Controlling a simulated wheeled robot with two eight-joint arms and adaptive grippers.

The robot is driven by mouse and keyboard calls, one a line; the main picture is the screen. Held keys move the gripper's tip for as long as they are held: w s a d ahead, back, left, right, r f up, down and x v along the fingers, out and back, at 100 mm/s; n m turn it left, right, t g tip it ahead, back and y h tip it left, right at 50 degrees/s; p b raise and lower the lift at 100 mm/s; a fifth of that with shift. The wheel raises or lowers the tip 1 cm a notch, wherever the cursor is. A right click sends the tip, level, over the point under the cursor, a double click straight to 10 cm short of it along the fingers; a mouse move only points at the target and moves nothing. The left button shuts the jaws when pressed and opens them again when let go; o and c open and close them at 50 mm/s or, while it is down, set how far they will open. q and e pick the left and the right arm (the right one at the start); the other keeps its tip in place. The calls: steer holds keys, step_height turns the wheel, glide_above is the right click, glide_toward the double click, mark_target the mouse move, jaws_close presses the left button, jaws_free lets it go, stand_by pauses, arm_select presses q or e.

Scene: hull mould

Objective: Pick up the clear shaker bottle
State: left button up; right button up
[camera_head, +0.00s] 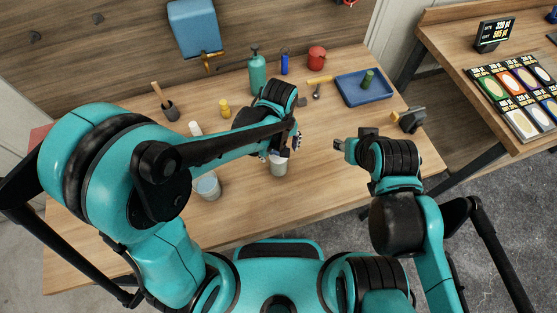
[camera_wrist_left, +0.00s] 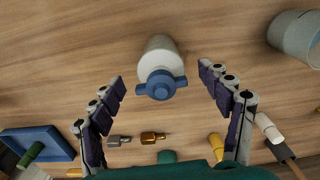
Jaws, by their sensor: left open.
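The clear shaker bottle (camera_head: 278,166) stands upright on the wooden workbench, its upper part hidden behind my left gripper in the head view. In the left wrist view the bottle (camera_wrist_left: 158,48) shows a pale body, a white lid and a blue cap. My left gripper (camera_head: 288,142) is open above it. In the left wrist view its fingers (camera_wrist_left: 162,78) are spread to either side of the blue cap, with gaps on both sides. My right gripper (camera_head: 343,147) hangs over the bench to the right, apart from the bottle; its jaw opening is too small to read.
A pale tub (camera_head: 208,187) stands left of the bottle. Behind are a green pump bottle (camera_head: 257,75), a yellow bottle (camera_head: 224,108), a red container (camera_head: 316,58) and a blue tray (camera_head: 350,96). A dark block (camera_head: 410,120) sits at the right edge. The bench's front right is clear.

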arm_select(q)
step_height(320, 180, down, 4)
steer(key=shift+w+b, duration=0.1)
steer(key=shift+b, duration=0.4)
steer(key=c, duration=1.3)
steer(key=shift+r, duration=0.15)
